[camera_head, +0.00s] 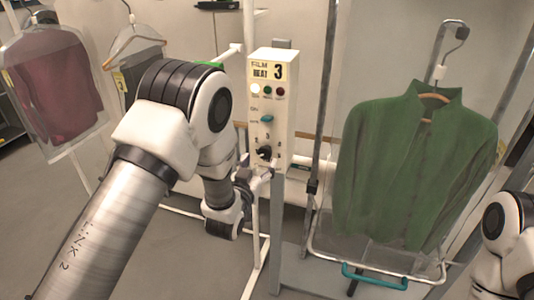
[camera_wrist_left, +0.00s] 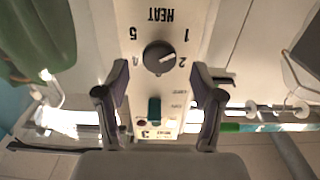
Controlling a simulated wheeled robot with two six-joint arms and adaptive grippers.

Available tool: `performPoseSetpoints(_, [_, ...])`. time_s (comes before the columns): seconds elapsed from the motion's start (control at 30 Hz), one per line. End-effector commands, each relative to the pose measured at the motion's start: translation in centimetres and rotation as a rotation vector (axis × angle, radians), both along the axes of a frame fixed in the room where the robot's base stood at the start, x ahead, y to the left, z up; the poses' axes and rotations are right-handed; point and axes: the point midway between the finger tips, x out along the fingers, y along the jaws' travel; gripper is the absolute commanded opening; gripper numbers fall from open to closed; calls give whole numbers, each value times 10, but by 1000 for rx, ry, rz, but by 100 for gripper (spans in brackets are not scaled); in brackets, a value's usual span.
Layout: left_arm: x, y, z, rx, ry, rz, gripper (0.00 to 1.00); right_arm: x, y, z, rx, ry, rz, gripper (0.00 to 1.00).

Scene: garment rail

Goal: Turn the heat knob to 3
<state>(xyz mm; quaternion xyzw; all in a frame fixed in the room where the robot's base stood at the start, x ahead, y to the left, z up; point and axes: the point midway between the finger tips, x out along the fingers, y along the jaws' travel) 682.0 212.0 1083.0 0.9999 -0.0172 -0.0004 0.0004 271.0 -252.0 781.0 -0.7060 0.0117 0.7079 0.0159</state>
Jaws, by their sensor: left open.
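The heat knob (camera_wrist_left: 159,57) is a round black dial on a white control box. It also shows low on the box (camera_head: 272,65) in the head view, as a dark knob (camera_head: 264,153). In the left wrist view, upside down, its white pointer is turned to the picture's right, about between 1 and 2. Marks 5, 4, 1 and 2 are readable around it. My left gripper (camera_wrist_left: 159,92) is open, its two fingers spread either side of the box, apart from the knob. In the head view my left gripper (camera_head: 250,180) is partly hidden by my arm.
A teal switch (camera_wrist_left: 154,108) sits on the same box. A green jacket (camera_head: 420,160) in a clear bag hangs to the right, and a maroon garment (camera_head: 55,85) hangs left. Rail posts stand close around the box. My right arm shows at the right edge.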

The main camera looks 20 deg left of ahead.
Motion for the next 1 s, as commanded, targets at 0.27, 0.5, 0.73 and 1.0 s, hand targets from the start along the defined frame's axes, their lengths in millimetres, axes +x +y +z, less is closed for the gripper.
performPoseSetpoints(0.27, [39, -1, 1, -1, 1, 1, 67, 0, 0, 16, 0, 1, 0, 0])
performPoseSetpoints(0.5, [40, -1, -1, -1, 2, 0, 64, 0, 0, 15, 0, 1, 0, 0])
performPoseSetpoints(0.73, [40, -1, -1, -1, 2, 0, 8, 0, 0, 15, 0, 1, 0, 0])
performPoseSetpoints(1.0, [40, -1, -1, 16, 0, 0, 8, 0, 0, 12, 0, 1, 0, 0])
